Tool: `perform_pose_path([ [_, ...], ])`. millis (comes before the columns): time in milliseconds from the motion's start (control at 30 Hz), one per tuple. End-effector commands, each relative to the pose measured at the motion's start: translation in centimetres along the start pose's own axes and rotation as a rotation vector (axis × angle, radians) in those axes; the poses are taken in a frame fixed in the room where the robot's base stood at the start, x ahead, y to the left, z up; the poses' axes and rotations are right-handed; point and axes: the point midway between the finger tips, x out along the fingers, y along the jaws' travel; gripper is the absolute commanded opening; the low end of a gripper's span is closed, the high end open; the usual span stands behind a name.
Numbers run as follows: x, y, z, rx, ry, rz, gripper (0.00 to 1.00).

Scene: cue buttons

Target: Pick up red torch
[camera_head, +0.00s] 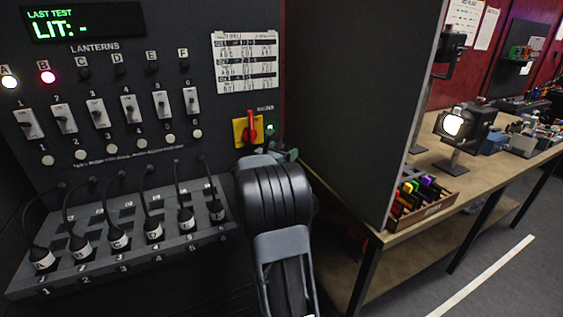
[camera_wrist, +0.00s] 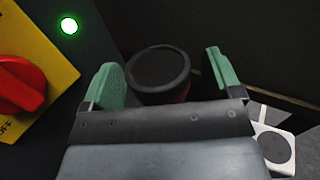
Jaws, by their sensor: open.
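A dark round-topped object with a dull reddish body below its rim, likely the red torch (camera_wrist: 158,68), shows in the wrist view between my gripper's fingers. My gripper (camera_wrist: 164,76) is open, with one green fingertip on each side of it. I see a gap on the right; the left finger appears close to its rim, and I cannot tell if they touch. The lower body is hidden behind my gripper. In the head view my gripper (camera_head: 284,155) is mostly hidden behind my arm, and I cannot make out the torch there.
A panel (camera_head: 180,60) with switches and plugged cables stands at the left. Its red rotary switch (camera_wrist: 18,88) on a yellow plate is close to my gripper. A grey partition (camera_head: 345,90) and a workbench (camera_head: 425,205) with a tray of coloured items (camera_head: 428,208) are right.

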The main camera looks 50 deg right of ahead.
Motion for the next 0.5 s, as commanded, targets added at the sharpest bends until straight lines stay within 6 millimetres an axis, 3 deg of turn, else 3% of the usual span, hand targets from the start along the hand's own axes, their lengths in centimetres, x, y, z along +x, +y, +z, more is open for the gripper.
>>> perform_pose_path([
  [200, 0.06, 0.0, 0.0, 0.0, 0.0, 0.0, 0.84],
  [500, 0.04, 0.0, 0.01, 0.0, 0.0, 0.0, 0.56],
])
